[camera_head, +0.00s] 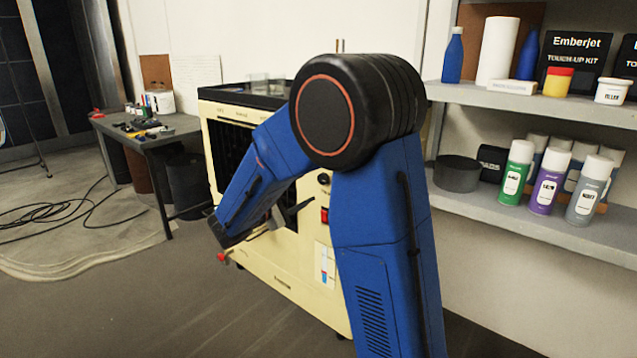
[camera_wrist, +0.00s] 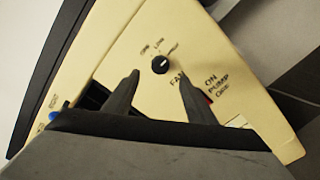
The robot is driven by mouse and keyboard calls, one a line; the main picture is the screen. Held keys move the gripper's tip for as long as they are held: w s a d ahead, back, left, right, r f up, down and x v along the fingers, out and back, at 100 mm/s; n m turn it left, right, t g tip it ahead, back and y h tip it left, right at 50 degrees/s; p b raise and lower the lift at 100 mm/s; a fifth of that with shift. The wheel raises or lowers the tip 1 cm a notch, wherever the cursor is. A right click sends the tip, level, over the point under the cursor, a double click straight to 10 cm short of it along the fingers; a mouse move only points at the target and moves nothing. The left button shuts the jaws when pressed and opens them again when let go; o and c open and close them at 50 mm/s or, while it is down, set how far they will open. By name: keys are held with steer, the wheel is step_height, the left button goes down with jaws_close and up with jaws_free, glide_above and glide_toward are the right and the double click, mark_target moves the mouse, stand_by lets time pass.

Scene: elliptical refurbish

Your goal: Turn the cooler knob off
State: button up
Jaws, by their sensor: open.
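The cooler (camera_head: 285,272) is a cream, boxy unit standing on the floor behind my blue arm. Its black round knob (camera_wrist: 160,65) shows in the wrist view on the cream panel, with markings around it and "FAN" below. The knob also shows in the head view (camera_head: 323,179), just left of my arm. My gripper (camera_wrist: 159,74) is open, its two dark fingers apart on either side below the knob, with nothing between them. I cannot tell whether the fingertips touch the panel. In the head view my arm hides part of the cooler's front.
A red switch (camera_head: 324,215) sits below the knob, near "ON PUMP" lettering. A grey table (camera_head: 165,133) with tools stands at left, with cables (camera_head: 75,212) on the floor. Shelves (camera_head: 560,222) with spray cans and bottles stand at right.

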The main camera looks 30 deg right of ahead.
mark_target(321, 180)
steer(key=x, duration=0.8)
steer(key=shift+w+d, duration=0.1)
steer(key=shift+d, duration=0.15)
steer(key=shift+c, duration=0.6)
steer(key=shift+f, duration=0.1)
steer(key=c, duration=0.9)
